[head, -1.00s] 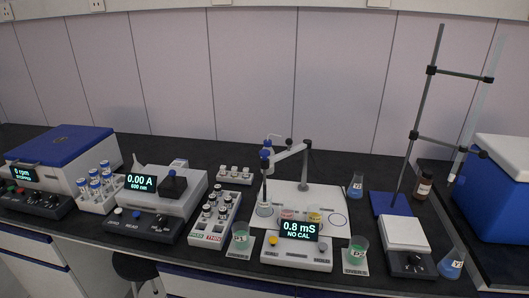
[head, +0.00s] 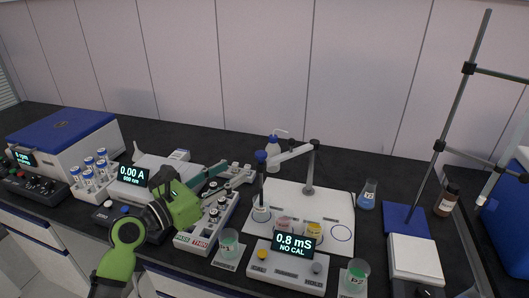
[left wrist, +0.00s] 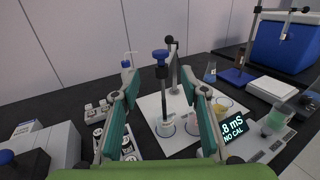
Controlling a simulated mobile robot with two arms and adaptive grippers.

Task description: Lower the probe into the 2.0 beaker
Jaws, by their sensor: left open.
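The probe (head: 261,170) has a blue cap and a dark body; it hangs upright from a jointed grey arm (head: 290,154), its lower end at a clear beaker (head: 261,213). A pink-filled beaker (head: 285,224) and a yellow-filled beaker (head: 314,230) stand to its right on the white board. I cannot read which is 2.0. My left gripper (head: 240,171) is open and empty, left of the probe. In the left wrist view the probe (left wrist: 162,72) shows between the open fingers (left wrist: 166,82), farther ahead. My right gripper is not in view.
The meter (head: 287,267) reads 0.8 mS, NO CAL. Green beakers (head: 228,245) (head: 355,276) stand on either side of it. A vial rack (head: 207,225) lies below my left gripper. An empty blue ring (head: 341,233) marks free board. A tall stand (head: 452,120) rises at right.

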